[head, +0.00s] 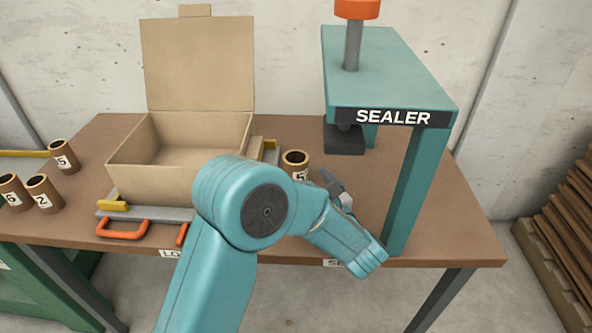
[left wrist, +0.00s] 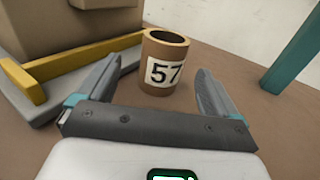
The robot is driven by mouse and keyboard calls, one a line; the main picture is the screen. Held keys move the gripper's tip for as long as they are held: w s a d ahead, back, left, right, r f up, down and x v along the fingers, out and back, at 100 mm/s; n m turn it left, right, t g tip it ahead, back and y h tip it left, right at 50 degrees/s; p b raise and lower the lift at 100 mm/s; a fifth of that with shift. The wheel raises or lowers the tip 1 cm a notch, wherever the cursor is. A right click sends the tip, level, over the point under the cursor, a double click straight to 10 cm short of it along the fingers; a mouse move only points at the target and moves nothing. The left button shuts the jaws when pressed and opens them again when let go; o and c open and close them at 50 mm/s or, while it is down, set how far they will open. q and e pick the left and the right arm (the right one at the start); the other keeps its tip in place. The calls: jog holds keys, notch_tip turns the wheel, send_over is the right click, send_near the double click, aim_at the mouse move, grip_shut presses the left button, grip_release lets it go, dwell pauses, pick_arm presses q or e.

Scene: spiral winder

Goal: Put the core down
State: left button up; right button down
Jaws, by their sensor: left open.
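A brown core (head: 295,163) with a white number label stands upright on the brown table between the open cardboard box and the sealer. My left gripper (left wrist: 160,80) is open, with one finger on each side of the line toward the core and nothing between the fingers. In the head view my left gripper (head: 330,182) is partly hidden behind its own wrist, close to the right of the core. My right gripper is not in view.
The cardboard box (head: 180,187) sits on a grey tray with yellow stops and orange handles (head: 122,231). The teal sealer (head: 385,75) stands at the right. Several labelled cores (head: 63,157) stand at the left. The table's front right (head: 450,235) is clear.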

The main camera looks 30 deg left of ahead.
aim_at(291, 157)
pick_arm(q)
jog(key=x, duration=0.2)
jog(key=shift+a, duration=0.3)
jog(key=x, duration=0.6)
jog(key=shift+w+d+r+b, duration=0.2)
jog(key=shift+w+r+b, duration=0.1)
jog(key=shift+r+b, duration=0.05)
jog(key=c, duration=1)
jog(key=shift+c, duration=0.7)
jog(key=shift+r, duration=0.15)
